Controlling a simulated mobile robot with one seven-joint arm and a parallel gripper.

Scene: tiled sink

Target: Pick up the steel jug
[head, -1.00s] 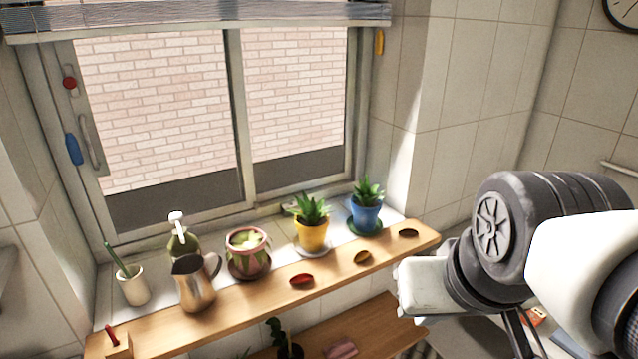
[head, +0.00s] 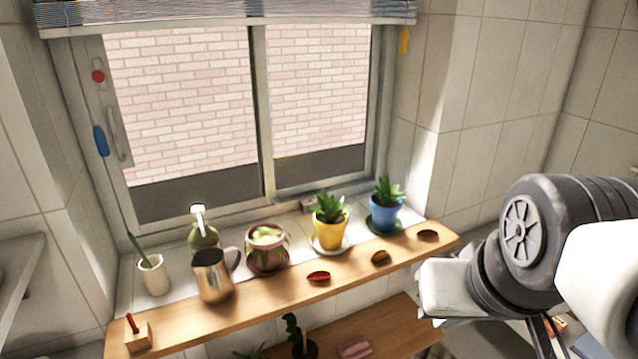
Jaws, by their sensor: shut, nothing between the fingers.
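The steel jug (head: 213,277) stands upright on the wooden shelf board below the window, left of centre in the head view. It is shiny metal, with an open top and a handle (head: 233,258) on its right side. My arm (head: 520,235) shows at the right edge, well to the right of the jug and apart from it. I cannot make out my gripper's fingers in this view.
The jug stands close among a soap bottle (head: 203,235), a pinkish plant pot (head: 267,262) and a white cup (head: 154,275). Yellow (head: 329,236) and blue (head: 384,216) pots stand further right. Small dishes and a wooden block (head: 138,337) are on the shelf board (head: 270,300).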

